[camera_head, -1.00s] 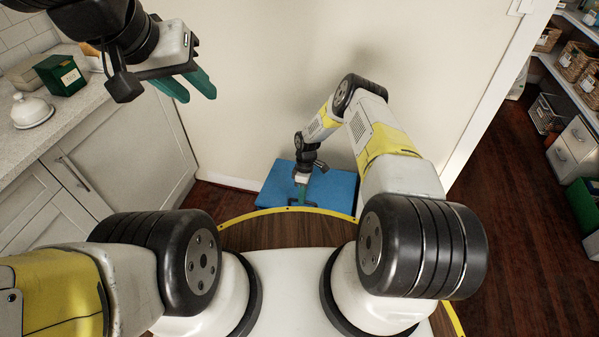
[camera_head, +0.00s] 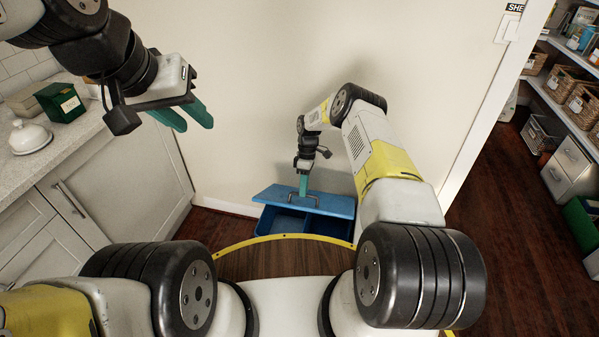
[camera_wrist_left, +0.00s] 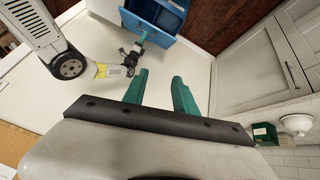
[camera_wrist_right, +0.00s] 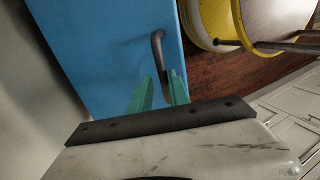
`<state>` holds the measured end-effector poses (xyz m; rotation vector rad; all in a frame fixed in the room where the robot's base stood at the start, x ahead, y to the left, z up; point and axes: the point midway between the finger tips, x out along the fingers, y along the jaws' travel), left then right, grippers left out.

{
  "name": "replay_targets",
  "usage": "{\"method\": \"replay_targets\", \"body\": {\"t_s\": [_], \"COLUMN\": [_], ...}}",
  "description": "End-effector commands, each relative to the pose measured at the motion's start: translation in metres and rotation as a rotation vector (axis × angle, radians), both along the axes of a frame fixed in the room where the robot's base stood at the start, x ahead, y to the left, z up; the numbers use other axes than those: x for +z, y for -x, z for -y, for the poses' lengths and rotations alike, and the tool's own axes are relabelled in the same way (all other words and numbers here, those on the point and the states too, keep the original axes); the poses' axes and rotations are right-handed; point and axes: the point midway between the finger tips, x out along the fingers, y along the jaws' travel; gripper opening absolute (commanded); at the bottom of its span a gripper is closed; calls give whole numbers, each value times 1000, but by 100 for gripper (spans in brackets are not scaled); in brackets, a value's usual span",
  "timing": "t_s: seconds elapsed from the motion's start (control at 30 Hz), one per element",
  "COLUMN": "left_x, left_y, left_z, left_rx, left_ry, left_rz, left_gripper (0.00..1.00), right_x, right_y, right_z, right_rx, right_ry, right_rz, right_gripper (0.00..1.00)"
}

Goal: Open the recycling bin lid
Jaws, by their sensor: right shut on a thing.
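The blue recycling bin (camera_head: 280,222) stands on the floor against the wall. Its blue lid (camera_head: 335,205) is raised and tilted up at the back, so the dark compartments inside show below it. My right gripper (camera_head: 303,190) is shut on the grey lid handle (camera_head: 291,200) at the lid's front edge. The right wrist view shows the lid (camera_wrist_right: 105,50) close up, with the handle (camera_wrist_right: 158,52) at the green fingertips. My left gripper (camera_head: 200,118) is open and empty, high up beside the counter, far from the bin.
A counter (camera_head: 75,140) with cabinets stands at the left, with a green box (camera_head: 62,102) and a white lidded dish (camera_head: 32,138) on it. A doorway at the right leads to shelves with baskets (camera_head: 565,78). The cream wall is right behind the bin.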

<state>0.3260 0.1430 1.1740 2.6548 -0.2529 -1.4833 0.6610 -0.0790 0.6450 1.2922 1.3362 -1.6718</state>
Motion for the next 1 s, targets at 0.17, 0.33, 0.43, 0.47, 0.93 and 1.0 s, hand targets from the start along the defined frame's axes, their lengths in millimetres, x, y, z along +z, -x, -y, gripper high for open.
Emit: {"method": "replay_targets", "body": {"t_s": [0.17,0.33,0.43,0.47,0.93,1.0], "left_x": [0,0,0,0,-44,-57], "left_y": [0,0,0,-1,-113,-135], "left_z": [0,0,0,0,3,5], "left_rx": [0,0,1,4,293,348], "left_ry": [0,0,1,1,121,158], "left_rz": [0,0,0,-1,-15,-15], "left_gripper": [34,34,22,16,0,0], "right_x": [-1,-1,-2,-2,-2,-2], "right_y": [-12,-12,-11,-11,-11,-11], "right_z": [9,10,10,10,11,11], "right_rx": [-6,-7,-7,-7,-9,-9], "right_ry": [10,12,12,11,12,12], "right_rz": [36,35,35,34,34,34], "right_gripper": [0,0,0,0,0,0]}}
